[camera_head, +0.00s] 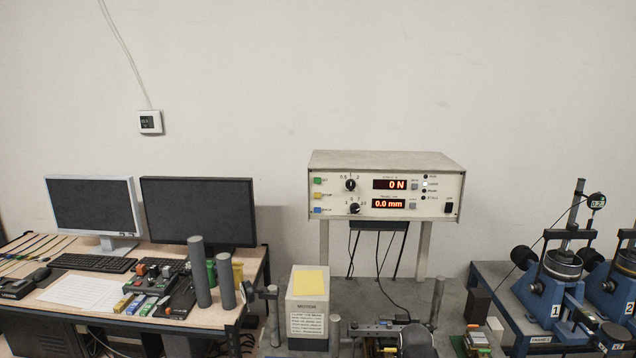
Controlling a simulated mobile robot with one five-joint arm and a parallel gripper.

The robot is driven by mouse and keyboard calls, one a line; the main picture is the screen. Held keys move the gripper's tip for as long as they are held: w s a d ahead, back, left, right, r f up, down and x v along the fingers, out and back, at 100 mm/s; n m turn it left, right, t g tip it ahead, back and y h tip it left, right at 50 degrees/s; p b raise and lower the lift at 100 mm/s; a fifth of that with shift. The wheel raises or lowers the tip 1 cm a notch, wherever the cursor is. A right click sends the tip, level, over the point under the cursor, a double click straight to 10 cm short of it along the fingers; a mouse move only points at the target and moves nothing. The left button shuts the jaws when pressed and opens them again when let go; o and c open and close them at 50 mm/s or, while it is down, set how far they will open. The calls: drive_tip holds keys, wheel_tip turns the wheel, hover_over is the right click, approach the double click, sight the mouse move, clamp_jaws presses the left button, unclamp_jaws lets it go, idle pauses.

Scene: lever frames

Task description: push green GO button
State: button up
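The green button (318,181) is small and square. It sits at the upper left of the front panel of a white control box (385,160). A yellow button (318,195) and a blue button (317,210) lie below it in the same column. The label beside the green button is too small to read surely. Nothing covers the button. My gripper is not seen in this view.
The box stands on a raised stand (422,250). Its displays (389,184) read 0 N and 0.0 mm. A motion box (307,308) and grey posts (199,270) stand in front and left. Blue rigs (545,295) stand right. Space directly before the panel looks clear.

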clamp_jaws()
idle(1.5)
